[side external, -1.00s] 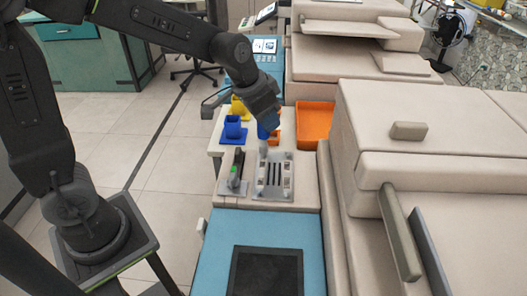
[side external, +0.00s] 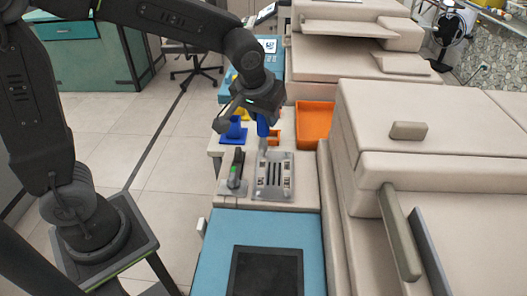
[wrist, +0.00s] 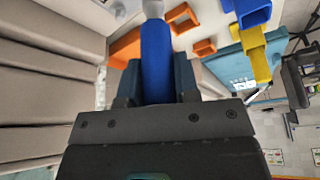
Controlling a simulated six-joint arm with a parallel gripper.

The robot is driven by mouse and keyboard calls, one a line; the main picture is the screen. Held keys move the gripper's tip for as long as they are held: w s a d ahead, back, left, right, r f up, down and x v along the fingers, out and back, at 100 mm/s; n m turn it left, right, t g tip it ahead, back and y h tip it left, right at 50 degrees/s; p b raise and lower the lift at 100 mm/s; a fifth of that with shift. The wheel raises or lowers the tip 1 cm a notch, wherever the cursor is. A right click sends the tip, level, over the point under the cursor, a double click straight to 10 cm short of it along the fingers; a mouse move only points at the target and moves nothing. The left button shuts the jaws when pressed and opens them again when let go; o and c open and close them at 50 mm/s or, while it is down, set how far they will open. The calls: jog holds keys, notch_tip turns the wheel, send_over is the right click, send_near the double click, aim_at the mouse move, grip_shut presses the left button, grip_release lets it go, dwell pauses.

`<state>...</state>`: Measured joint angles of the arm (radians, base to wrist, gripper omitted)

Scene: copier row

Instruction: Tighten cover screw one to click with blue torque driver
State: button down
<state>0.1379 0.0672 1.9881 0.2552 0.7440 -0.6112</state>
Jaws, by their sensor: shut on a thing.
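My gripper (side external: 263,112) is shut on the blue torque driver (side external: 263,127) and holds it roughly upright. The driver's grey lower end points down at the far left corner of the grey cover plate (side external: 259,183). I cannot tell whether its tip touches a screw there. The plate has dark slots and light fittings near its corners; the screws are too small to make out. In the wrist view, the blue driver (wrist: 156,62) stands between both fingers of my gripper (wrist: 157,88), and its tip is out of frame.
A dark tool with a green display (side external: 236,172) stands left of the plate. A blue holder (side external: 234,131), a yellow holder (wrist: 255,55) and a small orange holder (side external: 274,137) are behind it. An orange tray (side external: 315,122) is back right. Beige copier bodies (side external: 430,140) wall off the right.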

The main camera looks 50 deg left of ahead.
jog(key=n, duration=0.2)
jog(key=n+y, duration=0.1)
jog(key=n, duration=0.1)
jog(key=shift+g+y, duration=0.3)
jog(key=shift+g, duration=0.1)
jog(key=n+g+y, duration=0.1)
jog(key=n, duration=0.3)
jog(key=shift+s+a, duration=0.1)
jog(key=shift+a, duration=0.1)
jog(key=shift+f, duration=0.7)
